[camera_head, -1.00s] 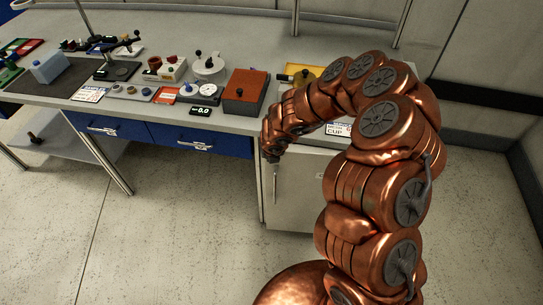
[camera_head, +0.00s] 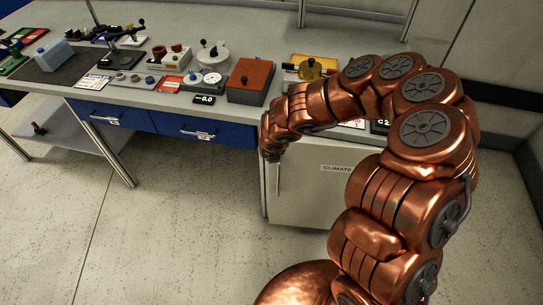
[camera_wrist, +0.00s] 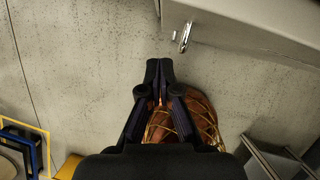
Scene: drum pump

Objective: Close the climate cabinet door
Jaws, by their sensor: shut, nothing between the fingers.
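The climate cabinet (camera_head: 315,200) is a pale box under the right part of the bench, with a "CLIMATE" label on its front. Its door looks flush or nearly flush with the body; I cannot tell if a small gap is left. A vertical bar handle (camera_head: 278,180) is at the door's left edge, and the handle also shows in the wrist view (camera_wrist: 185,37). My gripper (camera_head: 272,158) is by the handle's upper end. In the wrist view my gripper (camera_wrist: 160,62) is shut and empty, apart from the handle. My arm hides the cabinet's right part.
The bench top (camera_head: 140,98) above holds a red-topped box (camera_head: 250,78), a white dial device (camera_head: 212,55) and a yellow tray (camera_head: 315,66). Blue drawers (camera_head: 200,128) are left of the cabinet. The floor (camera_head: 170,230) in front is clear.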

